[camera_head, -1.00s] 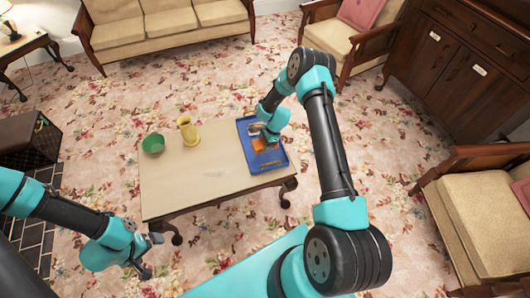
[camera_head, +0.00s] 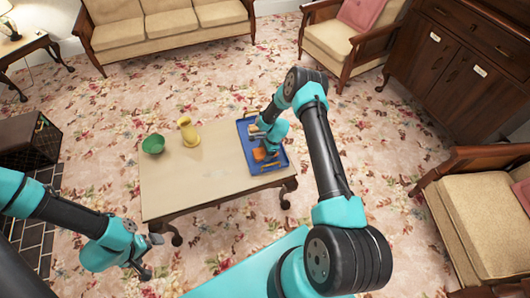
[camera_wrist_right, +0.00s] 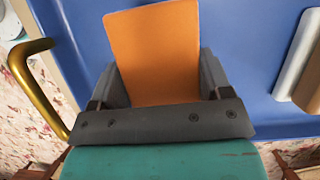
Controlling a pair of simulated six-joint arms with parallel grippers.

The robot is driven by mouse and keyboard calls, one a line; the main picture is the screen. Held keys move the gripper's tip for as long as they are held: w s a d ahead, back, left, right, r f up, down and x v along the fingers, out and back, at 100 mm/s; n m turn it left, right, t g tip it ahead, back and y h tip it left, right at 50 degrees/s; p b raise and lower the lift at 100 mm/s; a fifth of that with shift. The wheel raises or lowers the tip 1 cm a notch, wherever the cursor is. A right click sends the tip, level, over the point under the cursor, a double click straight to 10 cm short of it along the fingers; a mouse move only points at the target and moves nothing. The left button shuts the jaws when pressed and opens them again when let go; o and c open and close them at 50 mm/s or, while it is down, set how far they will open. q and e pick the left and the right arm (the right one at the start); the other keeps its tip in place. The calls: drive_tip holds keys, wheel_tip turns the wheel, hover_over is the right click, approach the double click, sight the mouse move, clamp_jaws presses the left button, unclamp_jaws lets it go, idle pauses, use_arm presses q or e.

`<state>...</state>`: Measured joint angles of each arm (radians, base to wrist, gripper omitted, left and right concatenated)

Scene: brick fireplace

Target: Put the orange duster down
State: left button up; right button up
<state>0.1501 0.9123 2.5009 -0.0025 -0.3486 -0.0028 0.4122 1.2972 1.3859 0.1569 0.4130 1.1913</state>
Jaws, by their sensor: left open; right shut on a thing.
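The orange duster (camera_head: 259,154) is in my right gripper, over the near part of the blue tray (camera_head: 243,128). In the right wrist view the duster (camera_wrist_right: 155,50) stands out as a flat orange piece between the two grey fingers of my right gripper (camera_wrist_right: 157,82), with the blue tray surface (camera_wrist_right: 235,35) behind it. I cannot tell whether the duster touches the tray. My left gripper (camera_head: 150,256) is open and empty, in front of the table's near left corner.
The tray lies at the right end of the low table (camera_head: 205,182). A green bowl (camera_head: 153,144) and a yellow vase (camera_head: 188,131) stand farther left. Other items on the tray include a pale rod (camera_wrist_right: 299,52). The table's middle is clear.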

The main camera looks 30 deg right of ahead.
drive_tip(key=shift+f, duration=0.15)
drive_tip(key=o, duration=1)
drive_tip(key=shift+s+a+f, duration=0.1)
drive_tip(key=shift+f, duration=0.05)
drive_tip(key=shift+o, duration=0.2)
drive_tip(key=w+v, duration=0.1)
drive_tip(key=v, duration=1.1)
drive_tip(key=shift+s+r, duration=0.35)
drive_tip(key=shift+s, duration=0.1)
drive_tip(key=shift+a, duration=0.1)
drive_tip(key=s+a+r+n, duration=0.3)
drive_tip(key=s+a+n, duration=0.6)
drive_tip(key=s, duration=0.3)
drive_tip(key=s+a+r+n, duration=0.3)
drive_tip(key=s+a+n, duration=0.6)
drive_tip(key=s, duration=0.3)
drive_tip(key=shift+a+r+h, duration=0.35)
drive_tip(key=shift+a+h, duration=0.05)
